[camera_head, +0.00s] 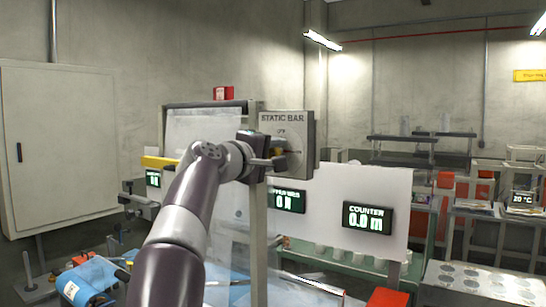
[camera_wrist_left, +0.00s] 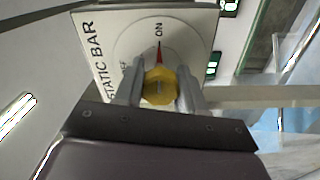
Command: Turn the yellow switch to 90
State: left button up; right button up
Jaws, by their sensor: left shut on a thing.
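The yellow switch (camera_wrist_left: 160,86) is a round knob on the grey STATIC BAR box (camera_head: 299,169), which is fixed to a post. In the left wrist view a red pointer beside the knob points to the ON mark, and the OFF mark is partly hidden by a finger. My left gripper (camera_wrist_left: 161,88) is shut on the knob, with one finger on each side of it. In the head view the gripper (camera_head: 279,161) reaches the box from the left and covers much of the knob. My right gripper is not in view.
A COUNTER display (camera_head: 368,217) reading 0.0 m hangs on a white panel right of the box. Another green display (camera_head: 288,201) sits below the box. A grey cabinet (camera_head: 62,140) stands at the left. A blue item (camera_head: 82,284) lies at lower left.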

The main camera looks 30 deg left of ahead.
pick_arm(q)
jog(key=shift+f, duration=0.15)
dwell(0.4)
jog(key=o, duration=1.1)
jog(key=shift+c, duration=0.2)
jog(key=shift+d, duration=0.1)
jog(key=shift+s, duration=0.1)
jog(key=shift+s+b, duration=0.3)
jog(key=shift+b, duration=0.05)
jog(key=s+b, duration=0.2)
jog(key=s, duration=1)
jog(key=shift+a+b, duration=0.4)
jog(key=shift+a, duration=0.05)
